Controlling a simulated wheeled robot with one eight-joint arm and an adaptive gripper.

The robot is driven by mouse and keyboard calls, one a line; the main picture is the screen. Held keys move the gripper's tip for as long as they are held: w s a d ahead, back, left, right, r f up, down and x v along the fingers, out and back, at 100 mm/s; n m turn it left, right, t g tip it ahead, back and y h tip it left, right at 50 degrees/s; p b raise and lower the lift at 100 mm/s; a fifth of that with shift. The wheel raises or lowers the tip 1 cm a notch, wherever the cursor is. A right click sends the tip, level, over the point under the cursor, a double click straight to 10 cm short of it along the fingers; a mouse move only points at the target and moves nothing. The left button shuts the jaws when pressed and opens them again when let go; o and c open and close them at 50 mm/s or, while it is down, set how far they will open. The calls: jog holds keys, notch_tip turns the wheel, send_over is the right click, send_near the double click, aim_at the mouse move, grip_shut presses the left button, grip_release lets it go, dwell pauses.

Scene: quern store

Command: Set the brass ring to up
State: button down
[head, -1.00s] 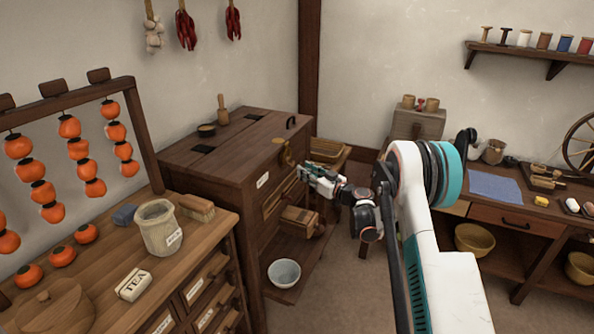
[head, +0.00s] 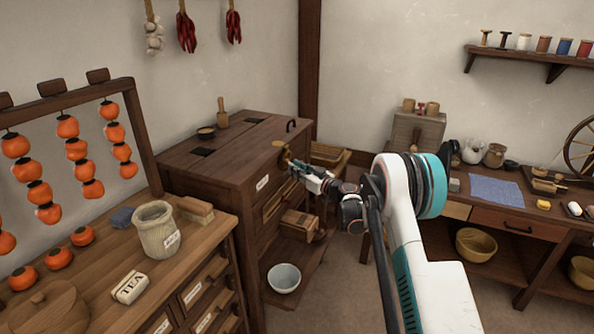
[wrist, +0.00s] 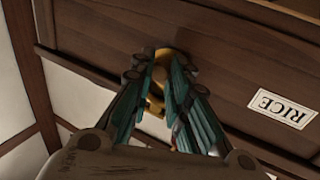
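The brass ring (head: 286,157) hangs from a round brass mount on the upper front of the dark wooden chest, near its right corner. In the wrist view the brass ring (wrist: 157,92) shows between and behind the fingers, partly hidden by them. My gripper (head: 294,164) is right at the ring in the head view. In the wrist view my gripper (wrist: 155,76) has one finger on each side of the ring with a gap between the tips. Whether a finger touches the ring is not clear.
The dark chest (head: 215,165) carries a RICE label (wrist: 283,107) beside the ring. A shelf below holds a pale bowl (head: 284,278) and a wooden box (head: 300,222). A cabinet with a jar (head: 155,230) stands at the left. A workbench (head: 500,215) is at the right.

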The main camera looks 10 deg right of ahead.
notch_tip(320, 180, up, 13)
jog(key=s+d+n+g+h+p, duration=0.1)
jog(key=n+g+h+p, duration=0.3)
jog(key=g+h+p, duration=0.7)
jog(key=d+p, duration=0.1)
jog(key=p, duration=0.4)
jog(key=shift+s+d, duration=0.2)
jog(key=shift+s, duration=0.2)
jog(key=shift+a, duration=0.25)
dwell(0.9)
